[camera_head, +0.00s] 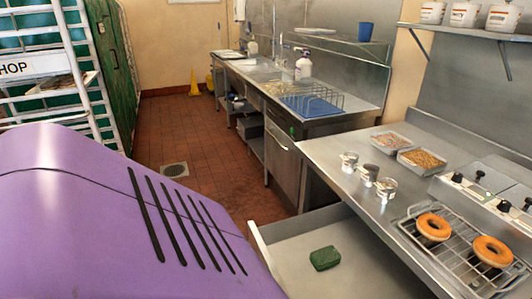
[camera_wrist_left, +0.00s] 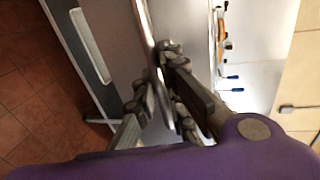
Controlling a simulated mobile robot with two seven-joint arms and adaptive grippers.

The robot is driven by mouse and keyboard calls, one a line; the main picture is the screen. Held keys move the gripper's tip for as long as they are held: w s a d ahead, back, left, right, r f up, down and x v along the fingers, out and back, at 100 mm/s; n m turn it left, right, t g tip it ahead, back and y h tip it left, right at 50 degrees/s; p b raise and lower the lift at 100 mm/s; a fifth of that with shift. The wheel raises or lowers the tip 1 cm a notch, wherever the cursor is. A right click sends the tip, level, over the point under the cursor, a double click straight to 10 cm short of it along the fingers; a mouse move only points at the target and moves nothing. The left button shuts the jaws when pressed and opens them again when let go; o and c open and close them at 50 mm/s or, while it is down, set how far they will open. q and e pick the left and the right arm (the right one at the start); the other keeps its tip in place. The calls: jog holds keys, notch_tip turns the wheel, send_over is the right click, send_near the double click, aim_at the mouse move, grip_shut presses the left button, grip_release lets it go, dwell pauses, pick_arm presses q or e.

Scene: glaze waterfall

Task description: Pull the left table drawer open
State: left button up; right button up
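A table drawer (camera_head: 285,250) stands well pulled out from under the steel counter. Its pale interior shows, with a green block (camera_head: 324,258) like a sponge lying in it. My purple left arm fills the lower left of the head view and hides the left gripper and the drawer's outer face. In the left wrist view my left gripper (camera_wrist_left: 165,82) has its fingers close together on both sides of a shiny metal bar (camera_wrist_left: 146,28), which looks like the drawer's handle. The fingers seem to touch it. My right gripper is in neither view.
The counter (camera_head: 335,165) bears small metal tins (camera_head: 368,174), two food trays (camera_head: 421,160) and a wire rack (camera_head: 450,250) with two orange-topped doughnuts. A white rack trolley (camera_head: 85,80) stands at the left. Tiled floor (camera_head: 200,150) lies clear between trolley and counters.

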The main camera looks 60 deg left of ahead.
pick_arm(q)
jog(key=shift+o, duration=0.2)
jog(key=v, duration=1.2)
jog(key=shift+a, duration=0.1)
dwell(0.3)
